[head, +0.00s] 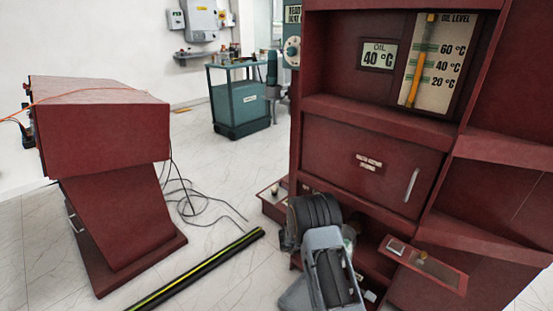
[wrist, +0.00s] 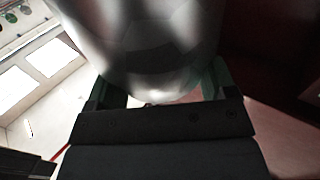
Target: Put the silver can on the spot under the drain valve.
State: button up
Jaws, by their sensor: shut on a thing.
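The silver can (wrist: 150,50) fills the upper middle of the wrist view, very close to the camera and blurred. My gripper (wrist: 160,88) is shut on it, with a dark green finger on each side. In the head view my arm reaches to the lower part of the dark red cabinet (head: 372,165) and hides most of my gripper and the can. I cannot make out the drain valve or the spot under it; the low recess behind my arm is dark and partly covered.
A red shelf (head: 425,266) with small fittings juts out right of my arm. A red console (head: 100,130) stands at left, with loose cables (head: 195,195) and a black-yellow strip (head: 200,270) on the floor. A teal cart (head: 240,105) stands farther back.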

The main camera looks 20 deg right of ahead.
jog(key=w+a+n+t+y, duration=0.4)
jog(key=w+a+n+t, duration=0.25)
jog(key=n+t, duration=0.55)
jog(key=s+a+f+n+t+y, duration=0.2)
jog(key=a+f+n+t+y, duration=0.15)
jog(key=a+y, duration=0.4)
jog(key=s+a+f+n+t+y, duration=0.2)
jog(key=a+f+n+t+y, duration=0.15)
jog(key=a+t+y, duration=0.35)
jog(key=s+r+g+p, duration=0.2)
jog(key=s+r+p, duration=0.1)
jog(key=r+p, duration=2.4)
jog(key=shift+s+a+r+n+h+p, duration=0.25)
jog(key=shift+r+n+h+p, duration=0.1)
jog(key=shift+r, duration=1.55)
